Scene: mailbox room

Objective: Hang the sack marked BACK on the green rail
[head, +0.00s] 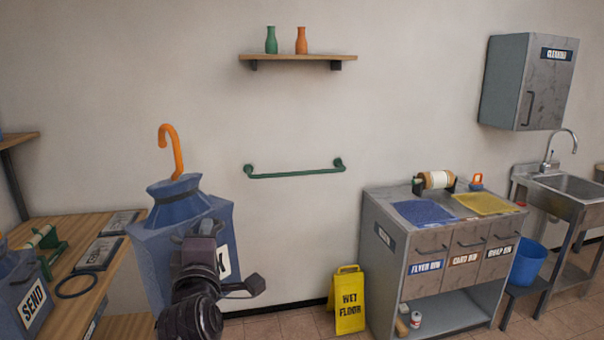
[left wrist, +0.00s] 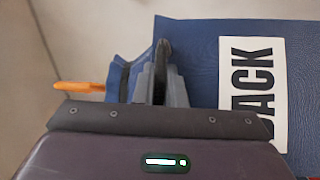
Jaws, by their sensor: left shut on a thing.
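My left gripper (head: 200,250) is shut on the blue BACK sack (head: 155,262) and holds it up, roughly upright, in front of the table at the left. The sack's orange hook (head: 172,150) points up, its open end toward the left. In the left wrist view the jaws (left wrist: 160,80) pinch the sack near its neck, beside the white label reading "ACK" (left wrist: 253,95); the orange hook (left wrist: 78,87) shows at the left. The green rail (head: 295,175) is on the wall, right of the sack and apart from it. It is empty. My right gripper is not in view.
A SEND sack (head: 32,305) and a dark ring (head: 77,286) are on the wooden table at left. A wall shelf (head: 298,58) with two bottles is above the rail. A yellow wet-floor sign (head: 349,300) and a grey cabinet (head: 385,270) stand at right. The wall around the rail is clear.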

